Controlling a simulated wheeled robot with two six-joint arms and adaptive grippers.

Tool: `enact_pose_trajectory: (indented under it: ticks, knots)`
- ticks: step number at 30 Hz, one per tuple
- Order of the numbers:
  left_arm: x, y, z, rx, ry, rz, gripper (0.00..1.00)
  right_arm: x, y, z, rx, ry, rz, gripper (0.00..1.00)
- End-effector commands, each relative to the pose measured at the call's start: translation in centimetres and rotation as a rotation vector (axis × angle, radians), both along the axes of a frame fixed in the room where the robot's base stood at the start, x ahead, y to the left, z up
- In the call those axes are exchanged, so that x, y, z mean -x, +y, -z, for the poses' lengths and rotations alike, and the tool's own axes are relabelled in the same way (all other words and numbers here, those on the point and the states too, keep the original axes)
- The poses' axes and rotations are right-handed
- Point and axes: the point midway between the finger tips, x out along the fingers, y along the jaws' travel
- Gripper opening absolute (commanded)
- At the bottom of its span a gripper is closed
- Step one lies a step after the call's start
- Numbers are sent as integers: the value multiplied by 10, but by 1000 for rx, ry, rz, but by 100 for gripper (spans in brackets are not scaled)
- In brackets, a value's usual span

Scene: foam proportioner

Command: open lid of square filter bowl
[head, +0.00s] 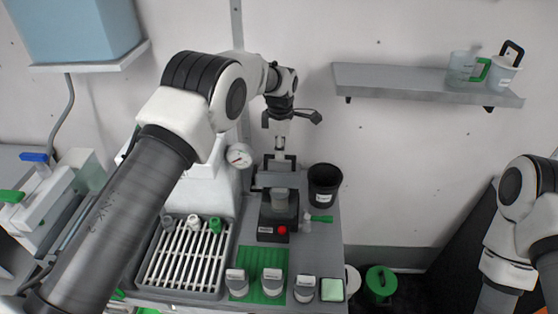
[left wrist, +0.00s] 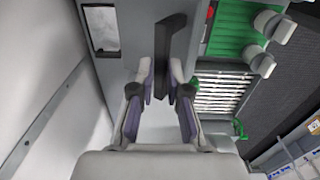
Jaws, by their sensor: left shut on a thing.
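My left gripper (head: 281,160) is over the back of the grey counter, in front of the wall. In the left wrist view, its two fingers (left wrist: 161,85) are shut on a dark, narrow, flat piece (left wrist: 177,45) that sticks out beyond the fingertips. I see this piece nearly edge-on and cannot tell whether it is the lid or its handle.
A black bucket (head: 325,182) stands right of the gripper. A dark box (head: 277,216) with a red button stands in front. A slatted tray (head: 187,258), a green mat (head: 261,270) and several small containers fill the front. A shelf (head: 420,85) hangs on the wall.

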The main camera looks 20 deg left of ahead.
Motion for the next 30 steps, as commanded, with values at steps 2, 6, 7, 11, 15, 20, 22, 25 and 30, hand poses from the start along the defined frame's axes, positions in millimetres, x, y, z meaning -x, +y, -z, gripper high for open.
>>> enact_pose_trajectory:
  ticks: [2, 6, 7, 11, 15, 20, 22, 25, 30]
  knots:
    - [-7, 2, 3, 0, -3, 0, 0, 0, 0, 2, 0, 0, 0, 0]
    - [-13, 3, 2, 0, -2, 0, 0, 0, 0, 2, 0, 0, 0, 0]
    - [-14, 4, 2, -1, -1, 0, 0, 0, 0, 2, 0, 0, 0, 0]
    - [-16, 4, 3, -1, 3, -1, 0, 0, 0, 2, 0, 0, 0, 0]
    - [-16, 4, 3, -1, 5, -1, 0, 0, 0, 3, 0, 0, 0, 0]
    - [-15, 4, 4, -1, 7, -1, 0, 0, 0, 3, 0, 0, 0, 0]
    - [-15, 4, 4, -1, 7, -1, 0, 0, 0, 3, 0, 0, 0, 0]
    - [-15, 4, 4, 0, 8, -1, 39, 0, 0, 3, 0, 0, 0, 0]
    - [-16, 4, 2, -1, 5, 0, 39, 0, 0, 2, 0, 0, 0, 0]
